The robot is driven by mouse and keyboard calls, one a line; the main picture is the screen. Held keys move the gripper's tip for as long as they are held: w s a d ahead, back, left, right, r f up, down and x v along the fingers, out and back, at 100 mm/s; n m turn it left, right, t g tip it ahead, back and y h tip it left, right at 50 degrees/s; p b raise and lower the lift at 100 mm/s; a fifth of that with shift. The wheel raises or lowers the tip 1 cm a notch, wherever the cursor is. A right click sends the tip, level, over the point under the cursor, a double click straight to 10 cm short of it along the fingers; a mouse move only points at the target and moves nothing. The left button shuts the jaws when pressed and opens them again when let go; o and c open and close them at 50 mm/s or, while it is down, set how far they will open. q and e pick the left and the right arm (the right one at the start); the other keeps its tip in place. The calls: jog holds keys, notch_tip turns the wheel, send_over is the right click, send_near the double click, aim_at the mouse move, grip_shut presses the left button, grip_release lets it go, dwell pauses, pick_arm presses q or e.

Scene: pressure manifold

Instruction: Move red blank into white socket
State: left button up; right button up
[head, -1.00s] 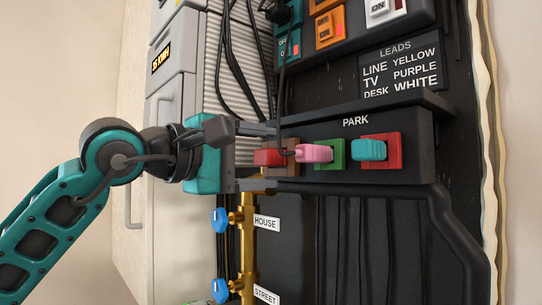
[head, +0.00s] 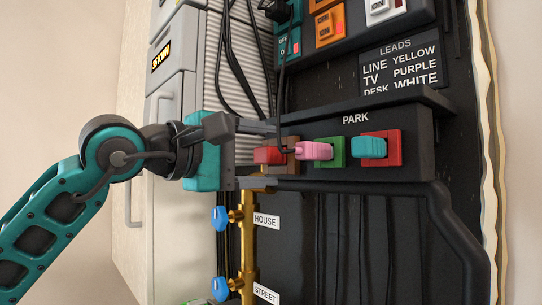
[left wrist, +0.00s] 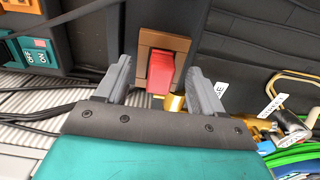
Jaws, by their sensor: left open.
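The red blank (head: 268,155) sits in the brown socket (head: 291,143) at the left end of the PARK strip. It also shows in the left wrist view (left wrist: 161,72), with the brown socket (left wrist: 165,42) around it. My left gripper (head: 272,156) is open, with one finger on each side of the red blank. In the left wrist view the fingers (left wrist: 159,78) stand apart, with gaps to the blank. A white plate (head: 378,7) with an ON switch is cut by the top edge of the head view; I cannot tell its socket opening.
On the PARK strip (head: 400,165), a pink plug (head: 315,151) is at the green socket (head: 335,152) and a teal plug (head: 368,148) at the red socket (head: 395,148). Black cables hang above my gripper. A brass pipe (head: 247,235) with blue valves (head: 221,217) runs below.

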pick_arm(q)
grip_shut()
dwell(0.8)
jog(key=shift+a+f, duration=0.1)
jog(key=shift+s+a, duration=0.15)
jog(key=shift+s+a+b, duration=0.3)
jog(key=shift+a+b, duration=0.1)
jog(key=shift+a, duration=0.05)
jog(key=shift+b+v, duration=0.8)
jog(key=shift+v, duration=1.4)
